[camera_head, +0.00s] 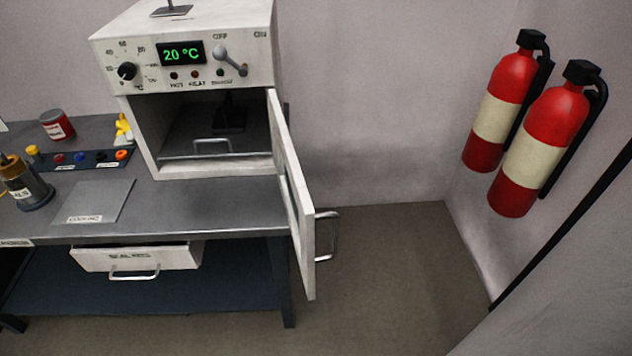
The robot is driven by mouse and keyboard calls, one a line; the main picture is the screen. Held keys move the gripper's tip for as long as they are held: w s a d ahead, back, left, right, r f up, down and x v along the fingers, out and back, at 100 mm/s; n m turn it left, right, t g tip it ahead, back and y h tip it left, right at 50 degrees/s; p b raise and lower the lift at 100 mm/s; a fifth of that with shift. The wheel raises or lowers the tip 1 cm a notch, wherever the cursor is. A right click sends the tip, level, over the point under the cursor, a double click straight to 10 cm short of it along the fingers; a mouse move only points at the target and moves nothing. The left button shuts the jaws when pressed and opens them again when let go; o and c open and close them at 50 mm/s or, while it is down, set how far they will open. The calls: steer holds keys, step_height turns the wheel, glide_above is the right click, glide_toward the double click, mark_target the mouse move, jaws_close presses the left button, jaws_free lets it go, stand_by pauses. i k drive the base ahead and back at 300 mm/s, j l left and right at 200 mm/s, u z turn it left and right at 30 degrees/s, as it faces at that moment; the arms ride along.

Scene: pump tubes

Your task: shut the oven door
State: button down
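The oven (182,65) is a white box on the grey workbench, with a green display reading 20 °C. Its door (293,195) is hinged at the right side of the opening and stands wide open, swung out past the bench's front edge. The door's metal handle (328,237) is on its outer, right-hand face, above the floor. The open chamber shows a rack (215,150) with a wire handle and a dark object (230,114) standing inside. My gripper is not in view.
Two fire extinguishers (500,105) (540,140) hang on the right wall. A drawer (135,257) under the bench is partly pulled out. A can (57,125), a brass-coloured part (24,182) and a grey plate (95,202) sit on the bench. Floor (385,265) right of the door is clear.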

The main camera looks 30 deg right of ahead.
mark_target(302, 220)
steer(key=k+l, duration=0.1)
steer(key=l, duration=0.25)
steer(key=k+l, duration=0.15)
steer(key=l, duration=0.2)
steer(key=k+l, duration=0.1)
steer(key=l, duration=0.3)
steer(key=k+l, duration=0.1)
steer(key=l, duration=0.25)
steer(key=k+l+z, duration=0.1)
steer(key=z, duration=0.2)
steer(key=k+l, duration=0.05)
steer(key=k, duration=0.05)
